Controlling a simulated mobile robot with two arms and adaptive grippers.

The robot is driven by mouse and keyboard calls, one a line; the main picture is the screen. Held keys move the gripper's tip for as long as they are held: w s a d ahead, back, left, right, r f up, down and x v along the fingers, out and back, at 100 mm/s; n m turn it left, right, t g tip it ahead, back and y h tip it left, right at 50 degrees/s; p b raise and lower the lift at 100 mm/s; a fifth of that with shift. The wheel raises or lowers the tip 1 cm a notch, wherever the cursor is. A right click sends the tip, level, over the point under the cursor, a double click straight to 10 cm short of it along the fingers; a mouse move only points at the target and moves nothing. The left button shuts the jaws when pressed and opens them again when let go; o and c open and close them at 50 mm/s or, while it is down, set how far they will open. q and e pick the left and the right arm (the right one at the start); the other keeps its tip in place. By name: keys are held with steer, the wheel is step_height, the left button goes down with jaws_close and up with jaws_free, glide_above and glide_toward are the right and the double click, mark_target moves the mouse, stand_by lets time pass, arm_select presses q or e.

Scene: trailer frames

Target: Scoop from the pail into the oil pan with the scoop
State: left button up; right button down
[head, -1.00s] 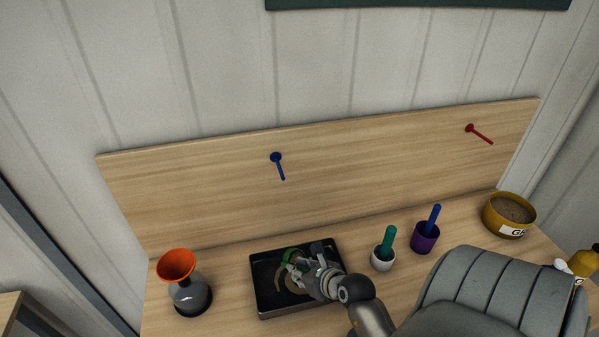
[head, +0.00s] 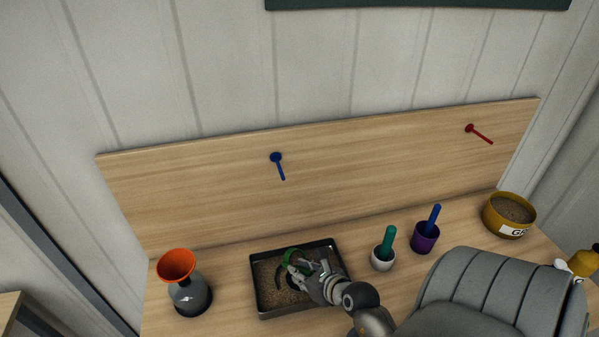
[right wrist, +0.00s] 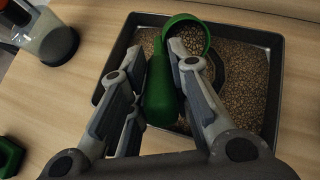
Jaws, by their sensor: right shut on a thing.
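The oil pan (head: 255,290) is a dark, shallow rectangular tray on the bench, and brown grain covers its floor; it also fills much of the right wrist view (right wrist: 276,80). My right gripper (head: 293,272) is over the pan, shut on the handle of the green scoop (right wrist: 160,95). The scoop's round bowl (right wrist: 186,22) is tipped over the grain; whether any grain is left inside cannot be told. The pail (head: 490,220) is a mustard-yellow tub with a white label, holding brown grain, at the far right of the bench. My left gripper is not in view.
A flask with an orange funnel (head: 177,265) stands left of the pan. A white pot (head: 383,262) with a green handle and a purple cup (head: 425,240) with a blue handle stand between pan and pail. A wooden back panel (head: 370,170) rises behind.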

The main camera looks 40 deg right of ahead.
mark_target(309, 272)
steer(key=shift+s+f+t, duration=0.35)
steer(key=shift+s+t, duration=0.1)
steer(key=shift+t, duration=0.35)
stand_by(1.3)
steer(key=shift+f, duration=0.1)
steer(key=t+b, duration=0.1)
steer(key=b, duration=0.3)
steer(key=s+t+b, duration=0.1)
steer(key=b, duration=0.2)
steer(key=shift+f+b, duration=0.15)
steer(key=shift+b, duration=0.2)
stand_by(1.4)
steer(key=shift+s+r+t+b, duration=0.1)
steer(key=shift+r+t+b, duration=0.7)
steer(key=shift+r+b, duration=0.55)
stand_by(0.5)
steer(key=shift+s+r+t+b, duration=0.2)
steer(key=shift+r+t+b, duration=0.55)
steer(key=shift+b, duration=0.85)
